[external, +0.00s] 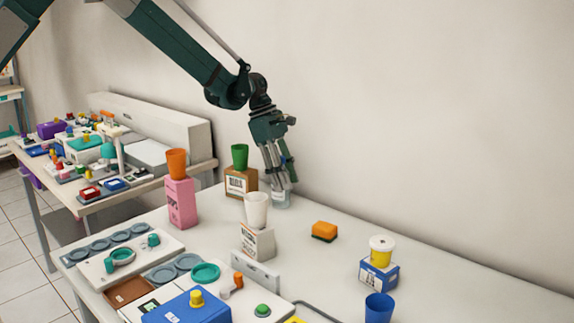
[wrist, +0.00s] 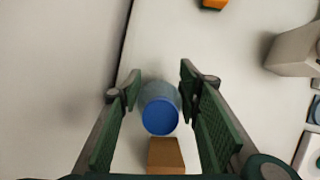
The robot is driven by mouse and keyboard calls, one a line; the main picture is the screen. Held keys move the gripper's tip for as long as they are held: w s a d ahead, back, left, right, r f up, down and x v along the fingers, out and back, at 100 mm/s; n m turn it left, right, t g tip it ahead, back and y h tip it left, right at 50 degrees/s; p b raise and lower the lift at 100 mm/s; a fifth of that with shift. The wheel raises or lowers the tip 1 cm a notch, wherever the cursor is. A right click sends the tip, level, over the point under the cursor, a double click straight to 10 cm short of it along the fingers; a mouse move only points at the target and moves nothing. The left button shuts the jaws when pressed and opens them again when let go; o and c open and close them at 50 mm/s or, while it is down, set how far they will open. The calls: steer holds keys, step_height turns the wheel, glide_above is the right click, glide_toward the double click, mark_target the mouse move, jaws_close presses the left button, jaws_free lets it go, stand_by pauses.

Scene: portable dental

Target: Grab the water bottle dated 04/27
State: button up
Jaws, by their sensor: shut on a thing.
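A clear water bottle (wrist: 160,108) with a blue cap stands between my fingers in the wrist view. Its lower part also shows in the external view (external: 281,201), on the white table near the back wall. My gripper (external: 280,184) reaches down around it from above and is shut on it; in the wrist view the fingers (wrist: 160,95) lie on either side. The bottle looks upright. No date can be read on it, and the fingers hide its upper part in the external view.
A brown box (external: 235,183) with a green cup stands just left of my gripper. A pink box (external: 181,203) and a white cup (external: 256,209) on a box are nearby. An orange sponge (external: 324,230) lies to the right. The wall is close behind.

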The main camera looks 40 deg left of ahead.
steer(key=shift+r, duration=0.15)
step_height(320, 180, up, 10)
steer(key=shift+f, duration=0.1)
stand_by(0.6)
stand_by(0.5)
